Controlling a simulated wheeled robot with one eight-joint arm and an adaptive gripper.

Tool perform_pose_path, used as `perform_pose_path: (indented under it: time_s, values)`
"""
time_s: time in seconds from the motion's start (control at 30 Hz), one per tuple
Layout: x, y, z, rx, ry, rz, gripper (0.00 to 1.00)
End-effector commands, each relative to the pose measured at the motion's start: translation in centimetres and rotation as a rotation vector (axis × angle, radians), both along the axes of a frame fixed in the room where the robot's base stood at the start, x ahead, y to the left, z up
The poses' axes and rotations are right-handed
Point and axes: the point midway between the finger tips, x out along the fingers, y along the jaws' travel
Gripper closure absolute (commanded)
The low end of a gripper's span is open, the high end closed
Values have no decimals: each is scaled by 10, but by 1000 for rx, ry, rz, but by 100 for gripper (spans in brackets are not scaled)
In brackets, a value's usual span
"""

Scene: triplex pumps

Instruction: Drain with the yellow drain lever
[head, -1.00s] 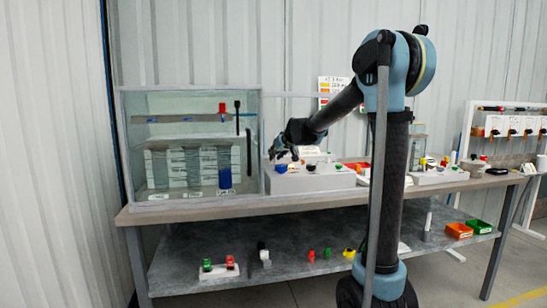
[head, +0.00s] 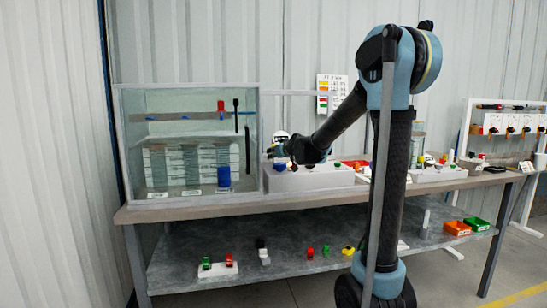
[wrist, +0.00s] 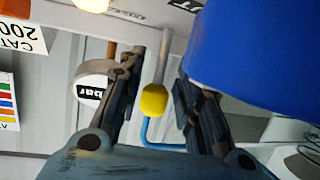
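The yellow drain lever shows in the wrist view as a pale rod with a yellow knob (wrist: 154,101). The knob lies between the fingers of my gripper (wrist: 161,72), with a visible gap to the right finger; contact on the left is hard to tell. My gripper is open. In the head view my gripper (head: 274,151) is small and points left, close to the right wall of the clear tank (head: 152,119). The lever cannot be made out there.
A large blue part (wrist: 260,50) is close to the right finger in the wrist view. A round gauge marked "bar" (wrist: 92,88) is beside the left finger. The grey pump block (head: 320,180) is on the bench below my wrist. Loose coloured parts lie on the lower shelf (head: 350,268).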

Motion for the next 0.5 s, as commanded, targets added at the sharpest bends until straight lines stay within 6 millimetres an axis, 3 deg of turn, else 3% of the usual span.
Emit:
perform_pose_path:
  time_s: [0.27,0.5]
  values:
    - [-2,-1,1,0,0,-1,68]
    - [-21,-11,7,1,0,-1,68]
